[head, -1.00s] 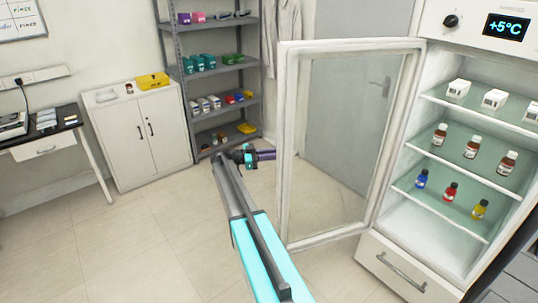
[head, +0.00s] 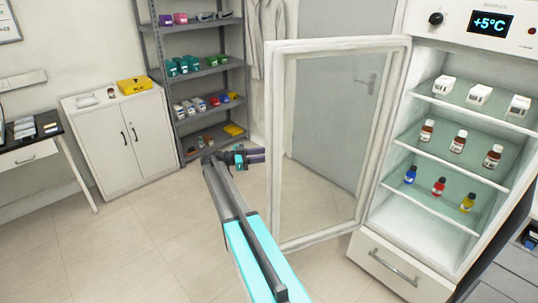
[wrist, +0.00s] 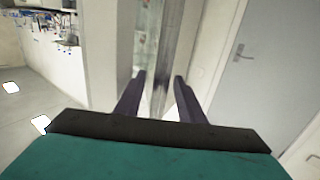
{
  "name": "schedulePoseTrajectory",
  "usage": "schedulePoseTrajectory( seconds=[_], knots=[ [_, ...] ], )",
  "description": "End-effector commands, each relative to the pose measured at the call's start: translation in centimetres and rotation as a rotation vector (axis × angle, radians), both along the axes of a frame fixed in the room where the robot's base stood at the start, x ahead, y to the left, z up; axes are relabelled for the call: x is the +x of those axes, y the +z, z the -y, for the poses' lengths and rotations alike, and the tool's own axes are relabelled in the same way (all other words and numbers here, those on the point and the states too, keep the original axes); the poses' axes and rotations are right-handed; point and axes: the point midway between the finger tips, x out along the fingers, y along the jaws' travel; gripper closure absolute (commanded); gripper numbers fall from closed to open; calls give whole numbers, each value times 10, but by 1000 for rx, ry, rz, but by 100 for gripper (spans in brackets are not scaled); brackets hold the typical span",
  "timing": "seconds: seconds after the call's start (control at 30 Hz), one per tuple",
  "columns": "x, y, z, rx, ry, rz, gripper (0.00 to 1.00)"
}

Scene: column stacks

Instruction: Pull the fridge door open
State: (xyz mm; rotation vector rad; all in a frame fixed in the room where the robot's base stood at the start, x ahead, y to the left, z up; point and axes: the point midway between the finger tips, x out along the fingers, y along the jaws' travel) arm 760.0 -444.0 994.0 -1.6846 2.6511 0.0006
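The fridge door (head: 285,160) is a white frame with a clear pane. It stands wide open, swung out to the left of the fridge (head: 425,110) in the head view. My gripper (head: 258,156) is at the door's free left edge, about mid-height, with its dark purple fingers pointing at it. In the wrist view the fingers of my gripper (wrist: 160,76) are apart. A grey upright bar (wrist: 168,60), apparently the door's edge or handle, runs between them with gaps showing at its sides. I cannot tell whether either finger touches it.
Shelves inside the fridge hold small boxes and bottles. A grey rack (head: 205,75) and a white cabinet (head: 120,140) stand along the back wall, with a desk (head: 45,155) at the left. The floor (head: 140,240) at left front is clear.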

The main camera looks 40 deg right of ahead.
Motion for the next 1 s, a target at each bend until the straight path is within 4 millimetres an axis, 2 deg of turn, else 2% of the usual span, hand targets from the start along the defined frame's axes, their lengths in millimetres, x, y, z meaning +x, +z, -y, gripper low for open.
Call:
schedulePoseTrajectory(
  seconds=[0.27, 0.43, 1.0],
  knots=[
    [3, 0, -4, -1, 3, 0, 64],
    [9, -1, -16, -1, 4, 0, 64],
    [46, -3, -96, 0, 5, 1, 64]
  ],
)
